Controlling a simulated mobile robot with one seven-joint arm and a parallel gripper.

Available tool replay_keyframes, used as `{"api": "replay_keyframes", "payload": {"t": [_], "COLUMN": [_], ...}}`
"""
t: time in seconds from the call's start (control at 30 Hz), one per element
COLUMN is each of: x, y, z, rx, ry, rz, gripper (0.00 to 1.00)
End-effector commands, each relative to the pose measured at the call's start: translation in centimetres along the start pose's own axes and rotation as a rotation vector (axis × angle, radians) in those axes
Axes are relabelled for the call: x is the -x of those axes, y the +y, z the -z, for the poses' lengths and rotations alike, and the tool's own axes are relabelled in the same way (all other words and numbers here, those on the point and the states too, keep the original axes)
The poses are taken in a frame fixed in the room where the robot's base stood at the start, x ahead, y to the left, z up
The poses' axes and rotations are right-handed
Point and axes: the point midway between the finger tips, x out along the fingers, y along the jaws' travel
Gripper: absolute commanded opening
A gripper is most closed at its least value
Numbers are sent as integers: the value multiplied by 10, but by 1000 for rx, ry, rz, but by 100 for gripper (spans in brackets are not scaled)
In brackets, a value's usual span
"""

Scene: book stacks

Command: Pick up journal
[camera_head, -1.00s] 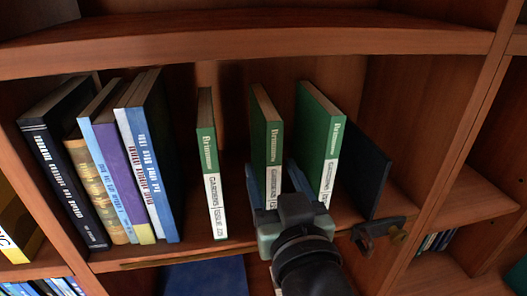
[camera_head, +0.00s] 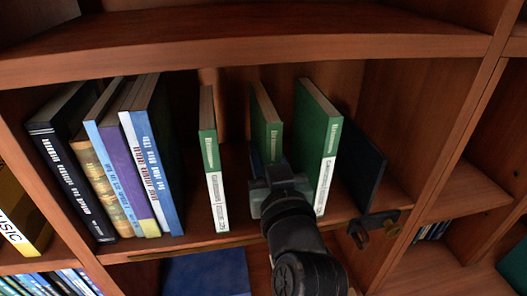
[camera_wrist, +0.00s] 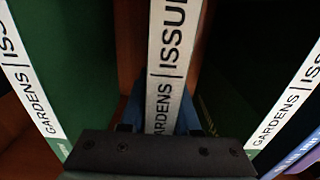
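Three green journals with white spine labels stand upright and apart on the shelf: one at left (camera_head: 213,160), a middle one (camera_head: 266,115) and one at right (camera_head: 318,140). My gripper (camera_head: 270,158) is at the middle journal and hides its lower spine in the head view. In the wrist view the middle journal's white spine (camera_wrist: 165,65) runs between my two blue fingers (camera_wrist: 163,112), one on each side. The fingers look open around it; I cannot see firm contact. The neighbouring journals show at left (camera_wrist: 75,55) and right (camera_wrist: 240,60) in the wrist view.
Dark, tan, purple and blue books (camera_head: 110,165) lean at the shelf's left. A dark board-like book (camera_head: 362,170) leans at right, near a dark metal clip (camera_head: 375,226) on the shelf edge. A shelf board (camera_head: 250,40) spans above. Narrow gaps separate the journals.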

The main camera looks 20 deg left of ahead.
Motion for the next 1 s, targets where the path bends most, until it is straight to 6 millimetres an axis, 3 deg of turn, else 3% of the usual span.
{"api": "replay_keyframes", "payload": {"t": [0.03, 0.13, 0.17, 1.0], "x": [0, 0, 0, 0], "y": [0, 0, 0, 0], "z": [0, 0, 0, 0], "rx": [0, 0, 0, 0], "ry": [0, 0, 0, -1], "rz": [0, 0, 0, -1], "gripper": [19, 1, 0, 0]}}
